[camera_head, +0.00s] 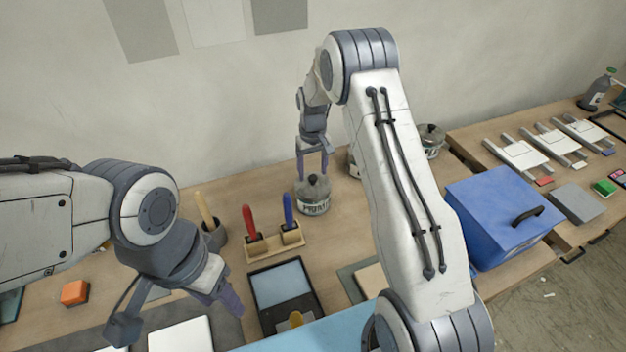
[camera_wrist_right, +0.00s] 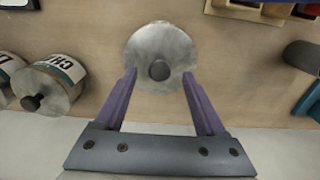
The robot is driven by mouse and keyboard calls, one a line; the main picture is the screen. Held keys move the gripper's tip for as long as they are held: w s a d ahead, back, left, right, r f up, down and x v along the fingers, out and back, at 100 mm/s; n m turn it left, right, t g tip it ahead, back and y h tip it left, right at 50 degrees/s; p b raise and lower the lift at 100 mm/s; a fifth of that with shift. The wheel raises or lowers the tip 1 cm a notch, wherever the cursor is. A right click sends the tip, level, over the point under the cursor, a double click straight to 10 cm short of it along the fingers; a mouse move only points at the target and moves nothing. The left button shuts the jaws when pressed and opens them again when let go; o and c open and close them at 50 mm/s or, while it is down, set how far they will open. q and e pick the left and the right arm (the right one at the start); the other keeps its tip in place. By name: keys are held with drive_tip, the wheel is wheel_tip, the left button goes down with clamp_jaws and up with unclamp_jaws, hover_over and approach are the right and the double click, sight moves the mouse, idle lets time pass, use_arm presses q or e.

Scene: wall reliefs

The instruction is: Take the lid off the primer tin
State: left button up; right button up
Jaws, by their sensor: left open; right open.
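The primer tin (camera_head: 314,206) stands upright on the bench, below my right gripper, with lettering on its side. Its round grey metal lid (camera_head: 314,186) is on and has a dark knob on top. In the right wrist view the lid (camera_wrist_right: 160,52) is seen from above with its knob (camera_wrist_right: 159,70) in the middle. My right gripper (camera_head: 312,171) is open, pointing down just above the lid; its fingers (camera_wrist_right: 160,78) lie on either side of the knob, apart from it. My left gripper (camera_head: 228,300) is open and empty over the front left of the bench.
Another lidded tin (camera_wrist_right: 48,84) lies left in the wrist view. In the head view, a tin (camera_head: 431,140) stands behind my right arm. A stand with red and blue handled tools (camera_head: 272,242) is in front of the primer tin. A blue box (camera_head: 500,215) is at right.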

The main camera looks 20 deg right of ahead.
drive_tip(key=shift+f, duration=0.8)
clamp_jaws()
drive_tip(key=shift+r, duration=0.15)
